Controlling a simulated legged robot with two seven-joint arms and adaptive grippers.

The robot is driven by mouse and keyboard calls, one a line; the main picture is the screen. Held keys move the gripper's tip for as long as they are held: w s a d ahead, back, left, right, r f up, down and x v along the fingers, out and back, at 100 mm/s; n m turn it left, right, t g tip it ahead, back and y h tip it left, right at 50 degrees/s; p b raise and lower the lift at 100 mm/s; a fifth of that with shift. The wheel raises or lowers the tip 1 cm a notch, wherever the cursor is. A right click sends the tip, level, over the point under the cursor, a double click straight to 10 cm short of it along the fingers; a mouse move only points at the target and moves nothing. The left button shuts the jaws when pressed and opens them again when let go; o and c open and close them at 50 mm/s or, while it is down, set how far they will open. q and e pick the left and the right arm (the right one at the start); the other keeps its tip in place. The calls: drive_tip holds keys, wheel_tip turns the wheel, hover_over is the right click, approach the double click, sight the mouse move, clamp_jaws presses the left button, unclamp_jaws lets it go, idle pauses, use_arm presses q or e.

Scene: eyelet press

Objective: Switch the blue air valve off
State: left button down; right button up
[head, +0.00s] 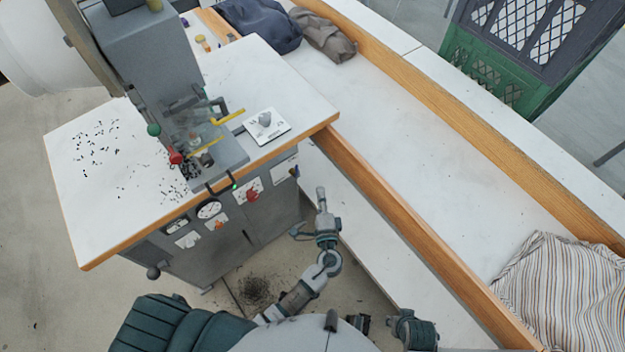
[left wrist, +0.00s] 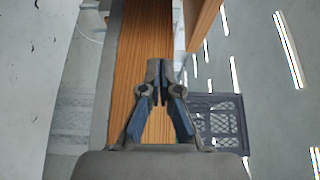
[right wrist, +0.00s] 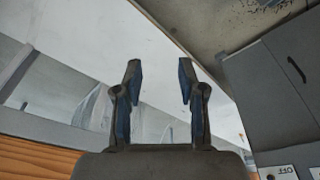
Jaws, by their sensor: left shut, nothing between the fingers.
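My right gripper (right wrist: 159,72) is open and empty in the right wrist view.
The press (head: 150,65) stands on a white tabletop (head: 75,160) with dark specks. A wood-edged bench (head: 450,190) runs along the right, with striped cloth (head: 555,295). Green crate (head: 490,80) is behind.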

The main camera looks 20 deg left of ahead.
use_arm(q)
drive_tip(key=w+a, duration=0.6)
drive_tip(key=a, duration=0.1)
drive_tip(key=shift+a+p, duration=0.4)
use_arm(e)
drive_tip(key=shift+w+a+f, duration=0.1)
drive_tip(key=shift+a+f, duration=0.2)
drive_tip(key=shift+f, duration=0.3)
drive_tip(key=shift+w+a+f, duration=0.1)
drive_tip(key=shift+a+f, duration=0.2)
drive_tip(key=shift+f, duration=0.25)
